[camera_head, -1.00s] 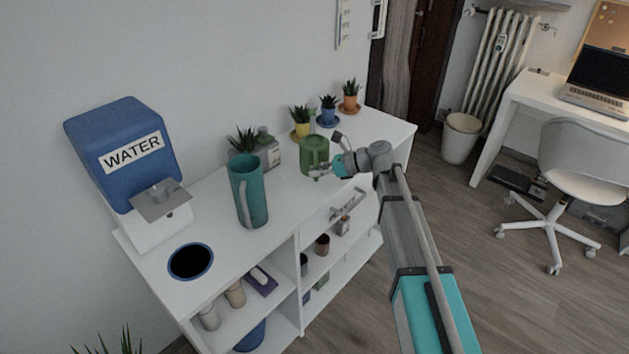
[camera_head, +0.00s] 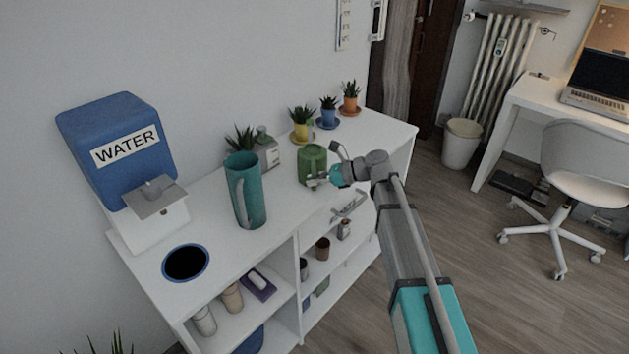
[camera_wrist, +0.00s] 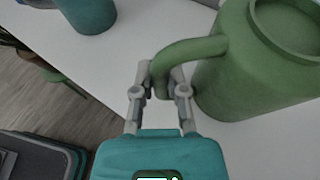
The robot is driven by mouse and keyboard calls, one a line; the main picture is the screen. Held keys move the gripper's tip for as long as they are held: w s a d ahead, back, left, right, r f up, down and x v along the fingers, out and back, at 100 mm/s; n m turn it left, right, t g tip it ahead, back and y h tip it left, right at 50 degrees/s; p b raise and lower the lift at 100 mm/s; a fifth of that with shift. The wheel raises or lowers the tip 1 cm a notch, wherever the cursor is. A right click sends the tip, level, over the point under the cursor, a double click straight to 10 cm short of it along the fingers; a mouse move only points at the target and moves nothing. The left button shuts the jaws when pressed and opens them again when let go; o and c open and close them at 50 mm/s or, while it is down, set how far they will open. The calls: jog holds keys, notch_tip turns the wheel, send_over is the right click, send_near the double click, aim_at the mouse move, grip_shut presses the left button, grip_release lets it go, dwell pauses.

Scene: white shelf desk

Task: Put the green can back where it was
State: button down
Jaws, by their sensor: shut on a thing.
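The green can (camera_head: 312,163) is upright over the middle of the white desk top, right of a teal pitcher (camera_head: 246,190). I cannot tell whether its base touches the top. My gripper (camera_head: 318,181) reaches it from the right, shut on its handle. In the wrist view the fingers (camera_wrist: 160,88) close around the curved handle of the green can (camera_wrist: 262,65), whose body is cut off at the right edge.
Potted plants in yellow (camera_head: 302,130), blue (camera_head: 328,115) and orange (camera_head: 350,100) pots stand behind to the right. A blue water dispenser (camera_head: 115,150) stands at the far left. The desk top (camera_head: 375,140) is clear at the right.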

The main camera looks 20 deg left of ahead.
jog(key=shift+f, duration=0.15)
jog(key=c, duration=0.7)
grip_release()
jog(key=shift+r, duration=0.25)
jog(key=p+v, duration=0.4)
jog(key=v, duration=0.8)
jog(key=shift+f, duration=0.1)
